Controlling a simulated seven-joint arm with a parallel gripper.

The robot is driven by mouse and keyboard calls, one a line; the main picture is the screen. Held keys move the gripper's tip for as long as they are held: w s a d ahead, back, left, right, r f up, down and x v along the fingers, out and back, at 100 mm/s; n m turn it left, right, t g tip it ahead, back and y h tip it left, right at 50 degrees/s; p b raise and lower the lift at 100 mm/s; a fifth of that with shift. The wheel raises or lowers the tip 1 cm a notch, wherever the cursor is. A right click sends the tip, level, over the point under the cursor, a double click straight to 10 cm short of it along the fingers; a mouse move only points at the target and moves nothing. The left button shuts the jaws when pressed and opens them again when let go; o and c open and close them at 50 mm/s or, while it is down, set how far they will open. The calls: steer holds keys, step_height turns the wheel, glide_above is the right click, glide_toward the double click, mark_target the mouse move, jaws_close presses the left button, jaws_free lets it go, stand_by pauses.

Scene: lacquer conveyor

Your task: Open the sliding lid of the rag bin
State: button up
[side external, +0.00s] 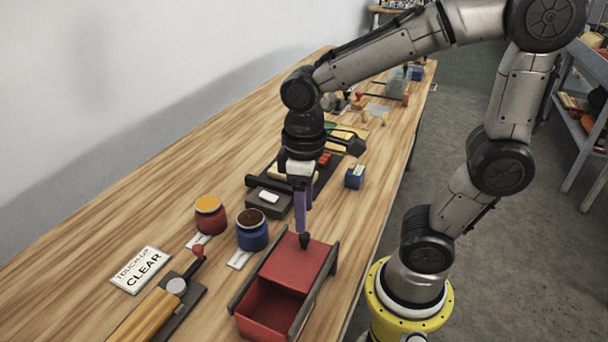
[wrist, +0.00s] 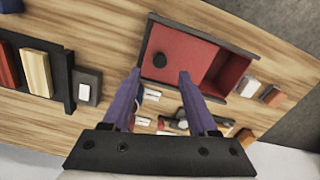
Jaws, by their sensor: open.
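The rag bin (side external: 258,271) stands at the front edge of the bench, an open-topped red box with dark side walls. Its red sliding lid (side external: 297,266) covers the far part, and the near part is uncovered, showing an empty-looking red inside. A dark round knob (side external: 305,240) stands on the lid. My gripper (side external: 302,229) points down with its purple fingers just above the knob. In the wrist view, the open fingers (wrist: 160,73) are apart, with the knob (wrist: 159,60) between and just beyond their tips. I cannot tell whether either finger touches it.
A blue jar (side external: 252,234) and a red jar (side external: 210,216) stand left of the bin. A lever fixture (side external: 183,290) and a "CLEAR" sign (side external: 141,268) are further left. A small blue box (side external: 354,178) and a dark rack (wrist: 42,72) lie behind. Bare bench runs along the wall.

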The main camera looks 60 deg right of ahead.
step_height(320, 180, up, 9)
steer(key=shift+f, duration=0.2)
stand_by(0.3)
steer(key=s+d+f+m+t, duration=0.2)
steer(key=s+d+f+t, duration=0.1)
steer(key=s+t, duration=0.2)
steer(key=shift+m+t, duration=0.3)
